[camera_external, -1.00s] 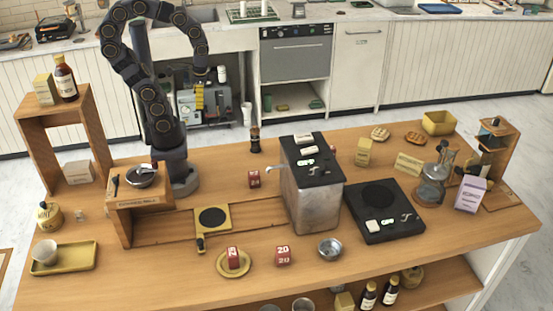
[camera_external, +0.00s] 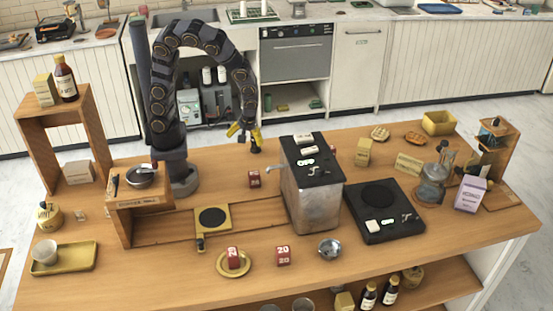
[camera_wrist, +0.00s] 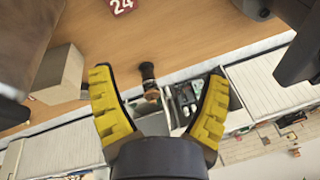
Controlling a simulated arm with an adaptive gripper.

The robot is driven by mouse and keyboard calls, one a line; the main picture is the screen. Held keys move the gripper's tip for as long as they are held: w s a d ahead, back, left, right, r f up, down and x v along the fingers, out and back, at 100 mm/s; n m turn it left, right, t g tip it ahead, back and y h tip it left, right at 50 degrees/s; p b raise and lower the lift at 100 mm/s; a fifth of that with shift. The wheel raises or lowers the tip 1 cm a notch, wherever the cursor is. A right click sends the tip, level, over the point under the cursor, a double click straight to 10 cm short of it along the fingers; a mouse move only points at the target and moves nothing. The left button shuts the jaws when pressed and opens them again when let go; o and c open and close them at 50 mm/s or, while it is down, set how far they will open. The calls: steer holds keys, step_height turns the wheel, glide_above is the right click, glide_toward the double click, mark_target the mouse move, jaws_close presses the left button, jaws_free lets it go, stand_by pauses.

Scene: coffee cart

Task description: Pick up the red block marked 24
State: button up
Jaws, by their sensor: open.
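The red block marked 24 (camera_wrist: 122,5) shows at the top edge of the wrist view, partly cut off. In the external view, a red block (camera_external: 254,179) on the cart top, left of the metal machine, appears to be the same one, though its number is too small to read. My gripper (camera_external: 245,134) hangs above the cart's back edge, behind this block. In the wrist view my gripper (camera_wrist: 158,85) has its yellow fingers spread wide with nothing held.
A dark grinder-like bottle (camera_external: 255,145) stands close under my gripper. The metal machine (camera_external: 313,200) stands to the right. Another red block (camera_external: 283,256) marked 20 sits in front, and a third (camera_external: 233,257) stands on a yellow plate (camera_external: 220,268).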

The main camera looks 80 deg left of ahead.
mark_target(253, 175)
steer(key=d+f+n, duration=0.1)
steer(key=f, duration=0.2)
steer(key=w+d+f+n+t+y, duration=0.1)
steer(key=d+f+n, duration=0.1)
steer(key=f, duration=0.1)
steer(key=w+d+f+n, duration=0.1)
steer(key=f, duration=0.2)
steer(key=shift+d+f+n+t, duration=0.2)
steer(key=shift+f+n+t, duration=0.1)
steer(key=shift+f+n, duration=0.1)
steer(key=shift+x, duration=1.1)
steer(key=shift+a+x, duration=0.15)
steer(key=shift+x, duration=1.2)
steer(key=shift+a+x, duration=0.15)
steer(key=shift+x, duration=1.2)
steer(key=shift+r, duration=0.1)
steer(key=c, duration=1.2)
